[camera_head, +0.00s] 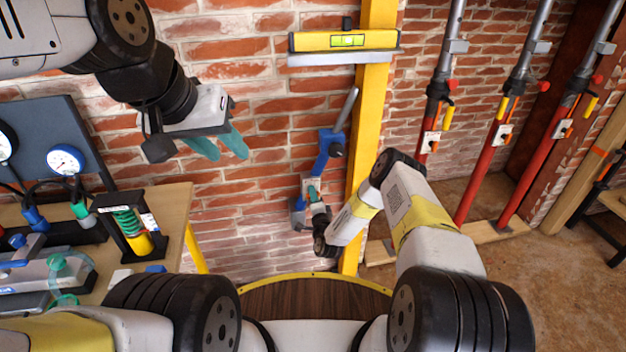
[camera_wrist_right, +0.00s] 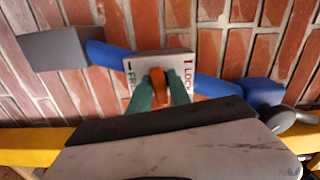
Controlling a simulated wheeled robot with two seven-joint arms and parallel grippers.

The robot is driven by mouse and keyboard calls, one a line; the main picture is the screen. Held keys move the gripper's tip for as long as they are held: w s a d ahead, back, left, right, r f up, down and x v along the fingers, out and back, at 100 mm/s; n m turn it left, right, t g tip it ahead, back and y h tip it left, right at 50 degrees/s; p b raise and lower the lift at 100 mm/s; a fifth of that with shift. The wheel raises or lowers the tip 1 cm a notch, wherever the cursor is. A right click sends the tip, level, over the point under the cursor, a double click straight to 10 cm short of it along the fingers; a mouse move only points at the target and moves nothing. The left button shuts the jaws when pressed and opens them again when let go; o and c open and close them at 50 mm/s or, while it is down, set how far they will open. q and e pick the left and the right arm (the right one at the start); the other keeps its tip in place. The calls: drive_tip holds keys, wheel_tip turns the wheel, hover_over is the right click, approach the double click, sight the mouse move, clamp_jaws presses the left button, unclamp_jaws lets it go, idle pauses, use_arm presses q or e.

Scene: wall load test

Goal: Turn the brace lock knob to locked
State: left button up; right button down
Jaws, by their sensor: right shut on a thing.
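The brace is a blue bar on the brick wall with a plate (camera_wrist_right: 190,66) marked "LOCK" on its right side and a partly covered word starting "FR" on its left. An orange knob (camera_wrist_right: 159,84) stands at the plate's middle, between the teal fingers of my right gripper (camera_wrist_right: 161,92), which is shut on it. The knob points roughly between the two labels; its exact angle is partly hidden. In the head view the blue brace (camera_head: 329,150) is beside the yellow post, with my right gripper (camera_head: 314,194) at its plate. My left gripper (camera_head: 228,150) is open and empty, in front of the wall at upper left.
A yellow post (camera_head: 368,90) carries a spirit level (camera_head: 344,41). Several red props (camera_head: 480,165) stand at the right. A bench (camera_head: 178,212) at the left holds gauges (camera_head: 66,160) and a green spring unit (camera_head: 127,222).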

drive_tip(key=n, duration=1.2)
drive_tip(key=shift+n, duration=0.3)
drive_tip(key=shift+d+n, duration=0.1)
drive_tip(key=shift+n, duration=1.7)
drive_tip(key=c, duration=1.4)
unclamp_jaws()
drive_tip(key=shift+o, duration=0.2)
